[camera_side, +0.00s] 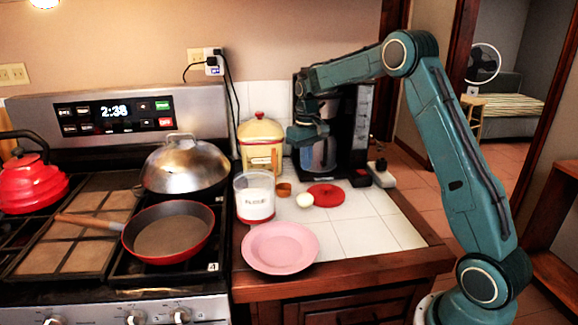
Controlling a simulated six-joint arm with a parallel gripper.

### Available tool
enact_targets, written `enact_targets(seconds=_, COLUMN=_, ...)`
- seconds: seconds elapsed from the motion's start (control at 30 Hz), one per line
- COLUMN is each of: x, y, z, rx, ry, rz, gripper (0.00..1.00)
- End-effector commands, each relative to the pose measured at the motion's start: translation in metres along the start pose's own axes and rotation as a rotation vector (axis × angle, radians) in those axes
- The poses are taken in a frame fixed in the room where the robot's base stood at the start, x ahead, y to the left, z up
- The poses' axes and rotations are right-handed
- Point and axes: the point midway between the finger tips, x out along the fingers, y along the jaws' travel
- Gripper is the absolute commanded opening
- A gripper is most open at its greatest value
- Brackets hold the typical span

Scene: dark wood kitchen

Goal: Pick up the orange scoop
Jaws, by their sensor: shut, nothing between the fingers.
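The orange scoop (284,189) is small and sits on the white tiled counter. It is just right of the clear canister with white contents (254,198) and left of a small whitish round item (304,200). My gripper (296,146) is shut and empty. It hangs above and behind the scoop, in front of the coffee maker (352,125), clear of the scoop. The fingertips are small and dark in this view.
A yellow jar (261,145) with a red knob stands behind the scoop. A red round lid (326,195) lies to the right and a pink plate (280,248) in front. A red pan (168,233) is on the stove at left. Bare tiles (375,230) are at front right.

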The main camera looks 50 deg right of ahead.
Motion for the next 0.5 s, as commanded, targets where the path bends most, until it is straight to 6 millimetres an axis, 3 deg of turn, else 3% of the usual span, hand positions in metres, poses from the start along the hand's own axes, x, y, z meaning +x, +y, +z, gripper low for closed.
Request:
enact_targets(seconds=0.43, x=0.0, y=0.0, z=0.0, rx=0.0, ry=0.0, rz=0.0, gripper=0.0)
enact_targets(seconds=0.5, x=0.0, y=0.0, z=0.0, rx=0.0, ry=0.0, rz=0.0, gripper=0.1)
